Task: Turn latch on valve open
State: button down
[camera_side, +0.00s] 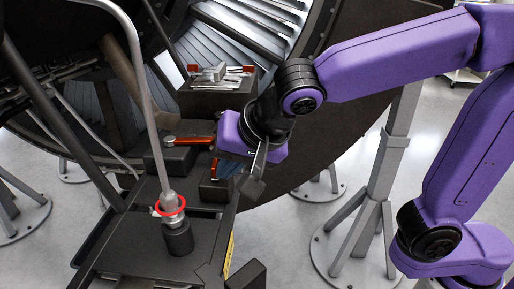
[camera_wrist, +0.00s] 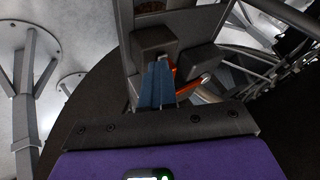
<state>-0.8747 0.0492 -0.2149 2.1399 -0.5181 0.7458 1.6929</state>
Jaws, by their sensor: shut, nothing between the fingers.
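An orange latch handle (camera_side: 192,140) lies across a dark block in the side view. A second orange handle (camera_side: 214,168) stands out lower, beside my gripper. In the wrist view, an orange handle (camera_wrist: 192,84) runs just right of my blue fingers, and they hide its left end. My gripper (camera_wrist: 157,82) has its fingers together with nothing between them. Its tips are close to the dark valve block (camera_wrist: 153,42); I cannot tell whether they touch it or the handle.
A grey pipe with a red ring (camera_side: 170,206) stands on the dark bench (camera_side: 130,240) at left. A dark box (camera_side: 215,98) carrying metal tools is behind my wrist. The large turbofan casing curves behind. A grey support stand (camera_side: 375,190) is on the right.

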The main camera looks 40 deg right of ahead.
jog(key=shift+w+d+r, duration=0.1)
jog(key=shift+w+d, duration=0.1)
jog(key=shift+d, duration=0.35)
jog(key=s+d+r, duration=0.2)
jog(key=s+r, duration=0.5)
jog(key=s, duration=0.1)
jog(key=shift+s+d+r, duration=0.15)
jog(key=shift+s+d, duration=0.15)
jog(key=shift+d, duration=0.05)
jog(key=c, duration=1.5)
grip_release()
jog(key=shift+s+r, duration=0.15)
jog(key=shift+r, duration=0.05)
jog(key=o, duration=0.5)
jog(key=shift+d, duration=0.1)
jog(key=shift+o, duration=1.2)
jog(key=shift+d+r+n, duration=0.1)
jog(key=shift+d+n, duration=0.05)
jog(key=shift+n, duration=0.25)
jog(key=w+d+r+n+g+y, duration=0.1)
jog(key=w+d+r+n+y, duration=0.35)
jog(key=n, duration=1.15)
jog(key=shift+y, duration=0.45)
jog(key=x, duration=1.1)
jog(key=s+f+x, duration=0.1)
jog(key=x, duration=0.4)
jog(key=shift+w+d+f, duration=0.1)
jog(key=shift+f, duration=0.2)
